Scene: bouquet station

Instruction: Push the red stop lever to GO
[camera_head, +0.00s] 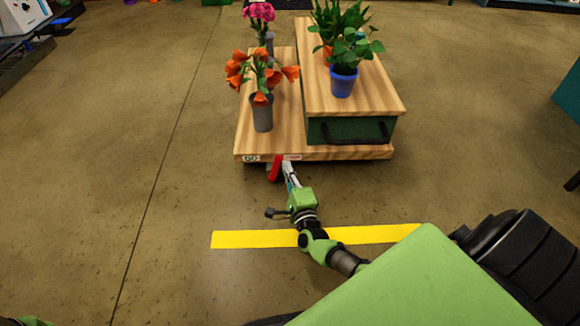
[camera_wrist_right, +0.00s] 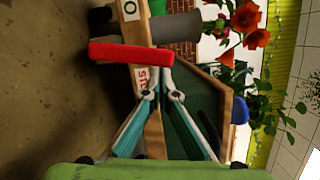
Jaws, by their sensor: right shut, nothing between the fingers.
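The red lever (camera_head: 275,169) sticks out from the front edge of a wooden cart. It stands between the GO label (camera_head: 251,158) on the left and the STOP label (camera_head: 292,157) on the right. In the right wrist view the red lever (camera_wrist_right: 118,52) lies across the picture, just beyond the fingertips. My right gripper (camera_head: 289,168) is shut and empty, right beside the lever on its STOP side. The fingertips also show in the wrist view (camera_wrist_right: 165,68). I cannot tell whether they touch the lever. My left gripper is not in view.
The cart's wooden deck (camera_head: 200,154) is not clear: orange flowers in a grey vase (camera_head: 262,112), pink flowers (camera_head: 259,12) and a blue pot (camera_head: 342,83) stand on the cart. A yellow floor stripe (camera_head: 250,239) crosses under my right arm. The floor to the left is free.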

